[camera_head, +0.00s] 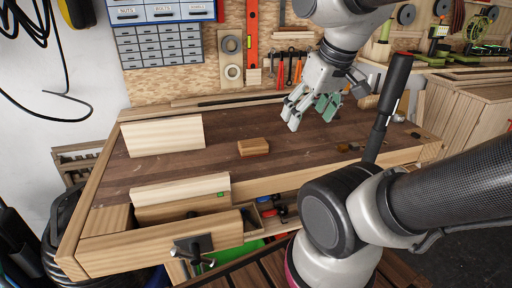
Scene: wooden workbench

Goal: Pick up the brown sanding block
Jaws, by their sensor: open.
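The brown sanding block (253,147) lies on the middle of the dark wooden workbench top (215,168). It is small and rectangular, with a lighter tan top and a reddish-brown lower side. My gripper (309,115) is open, with nothing seen between its fingers. It hangs above the bench to the right of and behind the block, clear of it, with its fingers pointing down and left.
A light wooden board (163,135) stands on the bench left of the block. Another pale wooden piece (180,189) is at the front edge, above a vise (193,246). A green object (327,106) shows behind my gripper. Bench around the block is clear.

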